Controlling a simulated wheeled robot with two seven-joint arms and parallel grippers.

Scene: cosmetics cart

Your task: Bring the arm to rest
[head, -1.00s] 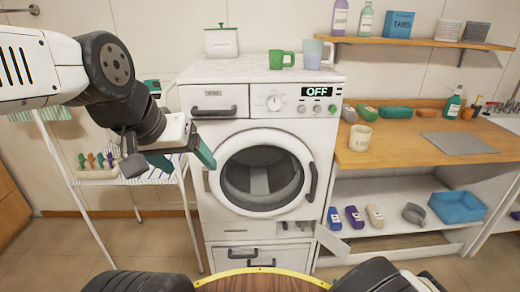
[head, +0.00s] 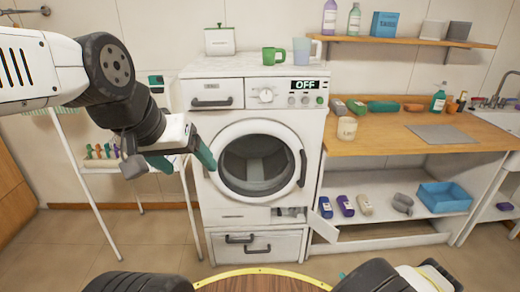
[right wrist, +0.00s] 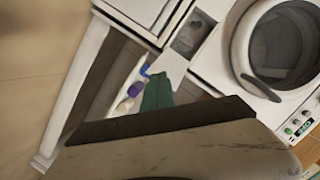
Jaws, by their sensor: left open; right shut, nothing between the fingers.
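My left gripper (head: 190,160) has teal fingers and hangs in front of the left side of the washing machine (head: 225,195) in the head view. Its jaws are open, with nothing seen between them. My right arm (head: 425,277) shows only in part at the bottom right edge of the head view, and its fingers are hidden there. In the right wrist view my right gripper (right wrist: 157,93) shows as teal fingertips close together, shut and empty. The washing machine's round door is closed and its display reads OFF.
A wooden counter (head: 390,142) with a white cup (head: 347,128), bottles and a grey mat (head: 441,134) stands right. Below it are a blue bin (head: 444,197) and several small items.

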